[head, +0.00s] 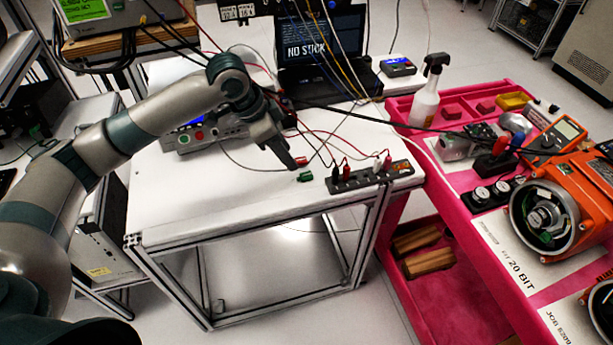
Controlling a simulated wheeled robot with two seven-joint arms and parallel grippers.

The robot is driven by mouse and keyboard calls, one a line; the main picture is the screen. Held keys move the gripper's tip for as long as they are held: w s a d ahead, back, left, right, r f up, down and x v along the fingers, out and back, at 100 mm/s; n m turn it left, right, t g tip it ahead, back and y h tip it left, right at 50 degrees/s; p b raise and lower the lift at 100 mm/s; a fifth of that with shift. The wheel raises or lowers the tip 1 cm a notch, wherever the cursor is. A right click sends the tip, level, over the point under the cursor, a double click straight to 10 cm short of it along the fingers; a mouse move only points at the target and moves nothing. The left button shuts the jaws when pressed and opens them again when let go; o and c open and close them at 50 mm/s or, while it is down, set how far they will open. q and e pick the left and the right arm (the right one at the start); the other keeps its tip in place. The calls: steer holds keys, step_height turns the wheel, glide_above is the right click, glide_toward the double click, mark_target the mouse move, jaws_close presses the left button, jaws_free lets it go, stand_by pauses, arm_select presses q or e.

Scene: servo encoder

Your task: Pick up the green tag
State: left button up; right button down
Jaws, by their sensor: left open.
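The small green tag (305,177) lies on the white table (215,205), just left of a black terminal strip. My left gripper (290,158) reaches in from the upper left and points down toward the table. It is open, with its fingertips a little above and left of the green tag in the picture. A small red piece (301,161) shows beside the fingertips; I cannot tell whether it touches them. Nothing is visibly held. My right gripper is not in view.
The black terminal strip (372,177) with red and black plugs stands right of the tag. Cables cross behind it. A laptop (322,45) and bench instrument (205,132) are farther back. A pink cart (455,235) carries an orange motor (580,195). The table's front left is clear.

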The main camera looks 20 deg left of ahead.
arm_select(q)
steer(key=a+r, duration=0.1)
steer(key=r, duration=0.1)
steer(key=w+a+r, duration=0.1)
steer(key=a+r, duration=0.1)
steer(key=shift+w+a+r, duration=0.15)
steer(key=shift+w+r, duration=0.05)
steer(key=shift+r, duration=0.05)
steer(key=p, duration=0.3)
glide_toward(306, 177)
steer(key=shift+w+f, duration=0.8)
steer(key=shift+f, duration=0.4)
